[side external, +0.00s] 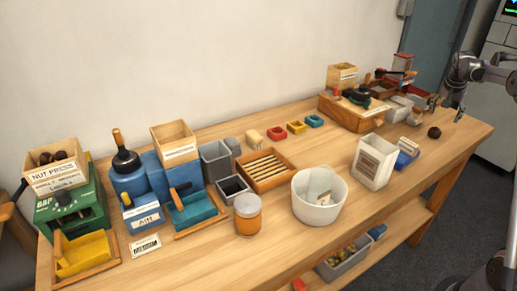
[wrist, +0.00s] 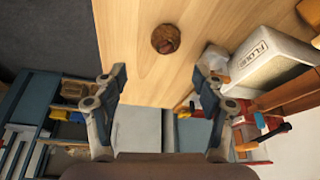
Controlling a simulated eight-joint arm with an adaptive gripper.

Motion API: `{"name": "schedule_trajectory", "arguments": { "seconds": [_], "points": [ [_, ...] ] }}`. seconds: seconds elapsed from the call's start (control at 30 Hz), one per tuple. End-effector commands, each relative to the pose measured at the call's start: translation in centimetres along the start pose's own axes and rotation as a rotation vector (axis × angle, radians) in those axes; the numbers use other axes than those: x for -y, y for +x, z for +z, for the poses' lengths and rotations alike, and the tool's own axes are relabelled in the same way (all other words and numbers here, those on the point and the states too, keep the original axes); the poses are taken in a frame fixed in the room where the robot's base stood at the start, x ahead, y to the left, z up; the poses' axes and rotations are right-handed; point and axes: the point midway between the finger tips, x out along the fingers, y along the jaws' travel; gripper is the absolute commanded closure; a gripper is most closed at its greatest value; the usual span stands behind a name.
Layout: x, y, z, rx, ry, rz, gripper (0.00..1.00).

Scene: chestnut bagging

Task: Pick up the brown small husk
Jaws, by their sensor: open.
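The brown small husk (side external: 434,132) is a dark round thing on the bare wood near the right end of the bench. In the wrist view the husk (wrist: 165,39) lies at the upper middle, with a reddish-brown inside showing. My gripper (side external: 446,109) hangs just above and beyond the husk. In the wrist view my gripper (wrist: 159,75) has its two fingers wide apart, with nothing between them. The husk appears ahead of the fingertips, between their lines, and apart from both.
A white labelled container (wrist: 268,55) stands right of the husk in the wrist view. In the side view, a white labelled box (side external: 374,160) and a wooden station (side external: 355,115) stand to the left. Bare wood (side external: 462,145) surrounds the husk, near the bench's right edge.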

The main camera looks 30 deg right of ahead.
Motion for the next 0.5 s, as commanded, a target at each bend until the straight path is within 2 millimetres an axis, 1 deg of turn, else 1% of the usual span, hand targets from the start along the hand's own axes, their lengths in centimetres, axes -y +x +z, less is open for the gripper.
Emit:
{"name": "schedule_trajectory", "arguments": {
  "seconds": [0.03,0.2,0.5],
  "points": [
    [0.0,0.8,0.0,0.0,0.0,0.0,0.29],
    [0.1,3.2,0.1,0.0,-0.001,-0.001,0.29],
    [0.4,5.4,0.2,0.0,-0.003,-0.002,0.29]
  ]
}}
